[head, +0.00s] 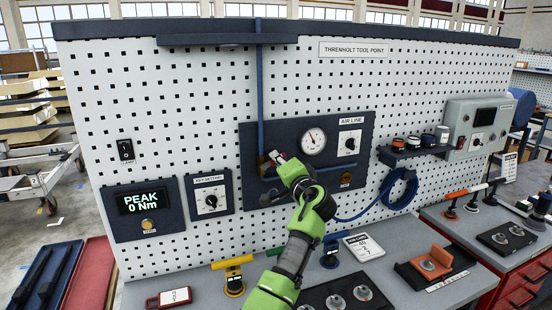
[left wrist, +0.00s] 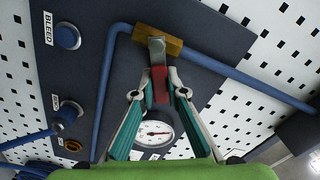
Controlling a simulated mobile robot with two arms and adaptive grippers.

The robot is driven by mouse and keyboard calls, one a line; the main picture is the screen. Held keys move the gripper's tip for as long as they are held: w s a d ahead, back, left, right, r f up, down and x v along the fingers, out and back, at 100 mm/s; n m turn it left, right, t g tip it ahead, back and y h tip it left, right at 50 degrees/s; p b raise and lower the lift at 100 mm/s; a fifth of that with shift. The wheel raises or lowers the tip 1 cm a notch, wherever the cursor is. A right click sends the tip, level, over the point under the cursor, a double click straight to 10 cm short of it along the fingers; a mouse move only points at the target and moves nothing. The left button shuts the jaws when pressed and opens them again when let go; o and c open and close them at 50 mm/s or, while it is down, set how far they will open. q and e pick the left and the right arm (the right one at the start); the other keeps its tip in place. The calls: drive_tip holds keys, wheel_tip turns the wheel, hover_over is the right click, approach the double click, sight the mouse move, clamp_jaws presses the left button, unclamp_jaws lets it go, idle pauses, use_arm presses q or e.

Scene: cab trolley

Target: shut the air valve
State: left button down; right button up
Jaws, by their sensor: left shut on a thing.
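The air valve's brass body (left wrist: 172,46) sits on the blue pipe (left wrist: 235,75) in the left wrist view. Its lever has a grey metal root and a red sleeve (left wrist: 160,84). The lever stands out roughly across the pipe. My left gripper (left wrist: 159,86) is shut on the red sleeve, one finger on each side. In the head view my left gripper (head: 277,158) is at the valve on the dark air line panel (head: 350,185), and mostly hides the lever. My right gripper is in neither view.
A round pressure gauge (head: 313,141) and a knob (head: 350,143) are right of the valve. A coiled blue hose (head: 400,190) hangs further right. A yellow T-handle tool (head: 233,272) and a blue one (head: 330,248) stand on the grey bench (head: 200,285) below.

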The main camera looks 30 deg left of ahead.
use_arm(q)
drive_tip(key=m, duration=0.1)
drive_tip(key=f+m+p, duration=0.1)
drive_tip(key=m, duration=0.3)
drive_tip(key=shift+w+f, duration=0.15)
drive_tip(key=shift+f, duration=0.15)
idle(0.4)
drive_tip(key=c, duration=2.1)
unclamp_jaws()
drive_tip(key=shift+c, duration=0.2)
drive_tip(key=shift+o, duration=0.8)
drive_tip(key=shift+w+a+f, duration=0.1)
drive_tip(key=shift+a+f, duration=0.1)
drive_tip(key=shift+f, duration=0.05)
drive_tip(key=v, duration=1.2)
